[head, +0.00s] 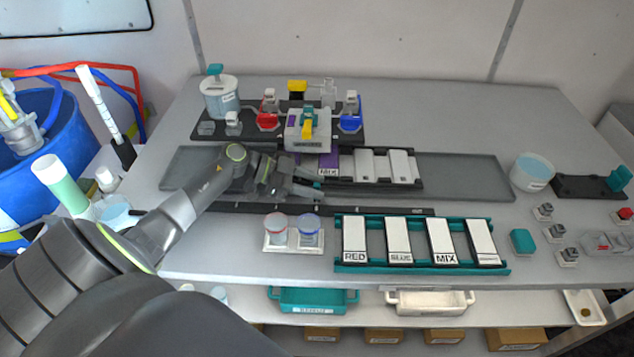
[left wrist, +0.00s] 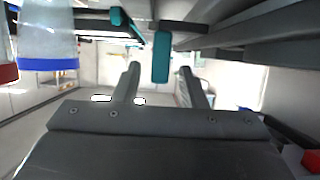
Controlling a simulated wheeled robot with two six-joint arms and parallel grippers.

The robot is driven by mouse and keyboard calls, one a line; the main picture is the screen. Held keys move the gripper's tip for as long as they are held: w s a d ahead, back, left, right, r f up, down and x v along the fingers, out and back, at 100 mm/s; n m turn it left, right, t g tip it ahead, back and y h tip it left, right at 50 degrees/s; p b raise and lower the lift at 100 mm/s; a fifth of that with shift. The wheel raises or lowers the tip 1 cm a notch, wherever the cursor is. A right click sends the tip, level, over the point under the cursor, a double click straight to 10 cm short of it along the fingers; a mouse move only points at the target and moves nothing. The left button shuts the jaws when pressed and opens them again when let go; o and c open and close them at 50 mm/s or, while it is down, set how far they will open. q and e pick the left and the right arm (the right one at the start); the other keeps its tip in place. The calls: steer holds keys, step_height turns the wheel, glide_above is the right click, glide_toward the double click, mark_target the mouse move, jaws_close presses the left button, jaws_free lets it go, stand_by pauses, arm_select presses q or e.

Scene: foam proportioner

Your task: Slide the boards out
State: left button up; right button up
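My left gripper (head: 314,184) reaches in from the left and hovers at the left end of the dark rear rack (head: 345,184). Its fingers are apart and look empty; the left wrist view also shows the open gripper (left wrist: 160,82). The front teal rack (head: 420,269) holds boards labelled RED (head: 354,240), BLUE (head: 398,241) and MIX (head: 442,242), plus one more board (head: 482,242) at the right. My right gripper is out of view.
Red and blue lidded cups (head: 292,246) stand left of the teal rack. A dark platform (head: 375,126) with bottles and a device is behind. A water bowl (head: 532,172) and small switches (head: 556,233) are at right. Trays (head: 315,301) lie on the lower shelf.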

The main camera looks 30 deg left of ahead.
arm_select(q)
steer(key=shift+w+d+f, duration=0.2)
steer(key=shift+w+d, duration=0.1)
steer(key=shift+d, duration=0.2)
steer(key=shift+c, duration=0.5)
jaws_close()
